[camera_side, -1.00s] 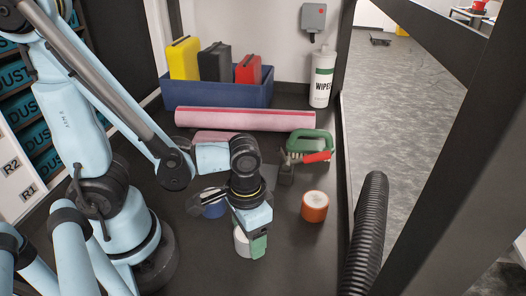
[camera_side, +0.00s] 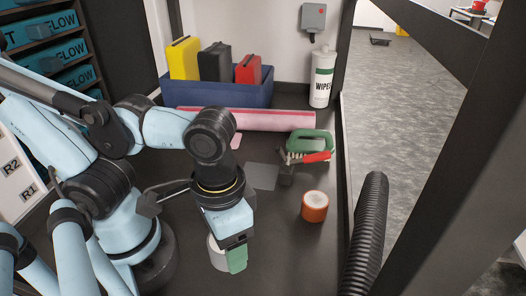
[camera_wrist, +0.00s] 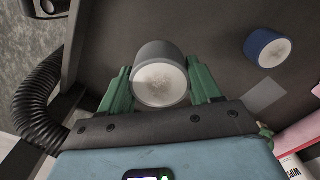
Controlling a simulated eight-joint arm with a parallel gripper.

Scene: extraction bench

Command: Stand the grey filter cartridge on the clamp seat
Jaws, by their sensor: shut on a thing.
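The grey filter cartridge (camera_wrist: 160,72) is a short cylinder with a pale end face. In the wrist view it sits between the green fingers of my gripper (camera_wrist: 162,88), which is shut on it. In the side view the cartridge (camera_side: 217,253) is partly covered by my gripper (camera_side: 234,258) at the front of the bench. I cannot tell if its underside touches the bench. A flat grey square (camera_side: 262,176), seemingly the clamp seat, lies bare behind and right of my gripper. It also shows right of the cartridge in the wrist view (camera_wrist: 263,95).
A red-handled tool (camera_side: 316,157) and a green brush (camera_side: 311,141) lie beside the square. An orange roll (camera_side: 314,206) stands at right. A blue roll (camera_wrist: 267,48) shows in the wrist view. Behind are a pink roll (camera_side: 285,120) and blue bin (camera_side: 235,95). A black hose (camera_side: 366,240) edges the right.

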